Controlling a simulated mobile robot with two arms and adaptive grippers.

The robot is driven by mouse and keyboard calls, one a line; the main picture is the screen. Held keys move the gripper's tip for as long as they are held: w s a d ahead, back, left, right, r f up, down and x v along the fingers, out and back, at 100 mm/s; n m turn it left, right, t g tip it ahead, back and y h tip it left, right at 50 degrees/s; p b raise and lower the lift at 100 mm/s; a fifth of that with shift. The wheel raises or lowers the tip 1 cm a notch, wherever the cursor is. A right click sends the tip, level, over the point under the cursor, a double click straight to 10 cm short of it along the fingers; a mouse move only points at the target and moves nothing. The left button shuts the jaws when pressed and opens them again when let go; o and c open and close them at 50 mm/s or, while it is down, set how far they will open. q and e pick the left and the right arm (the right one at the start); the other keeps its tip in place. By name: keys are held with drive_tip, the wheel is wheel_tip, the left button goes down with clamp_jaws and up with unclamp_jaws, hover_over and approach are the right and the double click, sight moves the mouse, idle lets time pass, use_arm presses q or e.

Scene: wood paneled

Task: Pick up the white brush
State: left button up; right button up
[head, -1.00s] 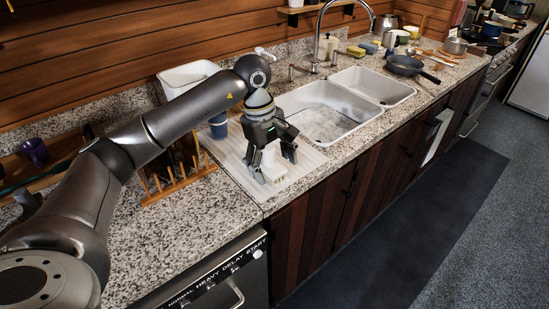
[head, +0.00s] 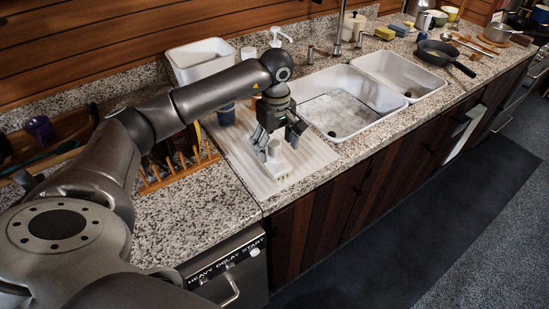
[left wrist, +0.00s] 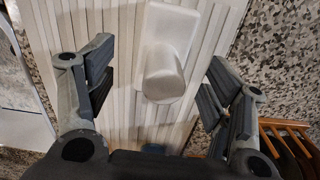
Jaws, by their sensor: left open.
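The white brush (head: 275,167) lies on the ribbed white drainboard (head: 306,155), left of the sink. In the left wrist view it shows as a pale rectangular base with a rounded knob handle (left wrist: 165,76). My left gripper (head: 279,144) points down over the brush, open and empty. In the left wrist view its two fingers stand apart on either side of the brush, with gaps on both sides. The head view partly hides the brush behind the fingers. My right gripper is out of view.
A double sink (head: 346,106) lies to the right. A wooden dish rack (head: 178,168) stands close on the left, with a blue cup (head: 226,114) behind the gripper. A white bin (head: 200,62) and soap pump (head: 279,35) are at the back. A frying pan (head: 440,52) is farther right.

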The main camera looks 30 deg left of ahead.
sight(274, 155)
use_arm(q)
drive_tip(key=f, duration=0.1)
drive_tip(key=f+p, duration=0.1)
drive_tip(key=f, duration=0.1)
drive_tip(key=shift+s+a+f+p, duration=0.1)
drive_tip(key=shift+s+a+p, duration=0.1)
drive_tip(key=shift+p, duration=0.1)
drive_tip(key=shift+f, duration=0.4)
drive_tip(key=shift+w+f, duration=0.1)
drive_tip(key=shift+f, duration=0.05)
drive_tip(key=shift+c, duration=2)
drive_tip(key=c, duration=0.7)
drive_tip(key=shift+c, duration=0.3)
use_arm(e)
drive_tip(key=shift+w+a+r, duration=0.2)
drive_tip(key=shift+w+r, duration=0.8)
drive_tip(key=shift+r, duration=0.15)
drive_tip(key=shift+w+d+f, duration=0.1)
